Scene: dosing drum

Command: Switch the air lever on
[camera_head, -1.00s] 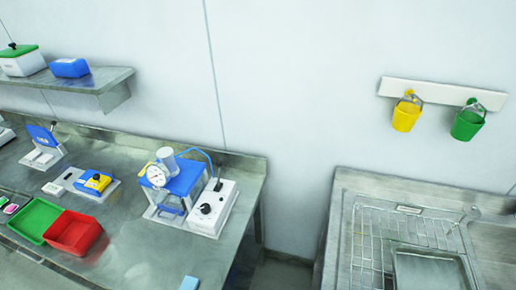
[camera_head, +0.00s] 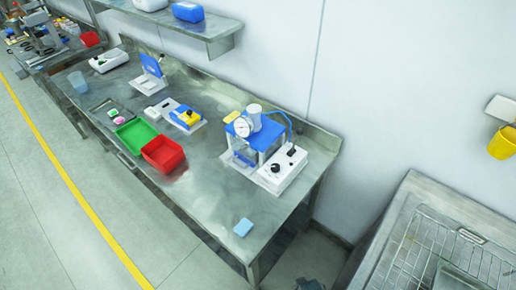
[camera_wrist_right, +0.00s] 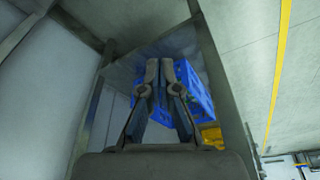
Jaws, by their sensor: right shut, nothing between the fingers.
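The white control box (camera_head: 284,172) stands on the steel bench, to the right of a blue-topped press (camera_head: 256,128) with a round gauge. A small black lever (camera_head: 291,150) stands up at the far end of the box, and a round black knob (camera_head: 275,168) sits nearer its front. The lever is too small to tell its setting. My right gripper (camera_wrist_right: 166,64) shows in the right wrist view with its fingers together and empty, apart from the box. The wrist view does not show the lever. My left gripper is not in view.
A light blue block (camera_head: 243,228) lies near the bench's front edge. A red tray (camera_head: 163,154) and a green tray (camera_head: 136,134) lie left of the press. A sink with a wire rack (camera_head: 425,245) is at right. The wrist view shows a blue crate (camera_wrist_right: 190,62).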

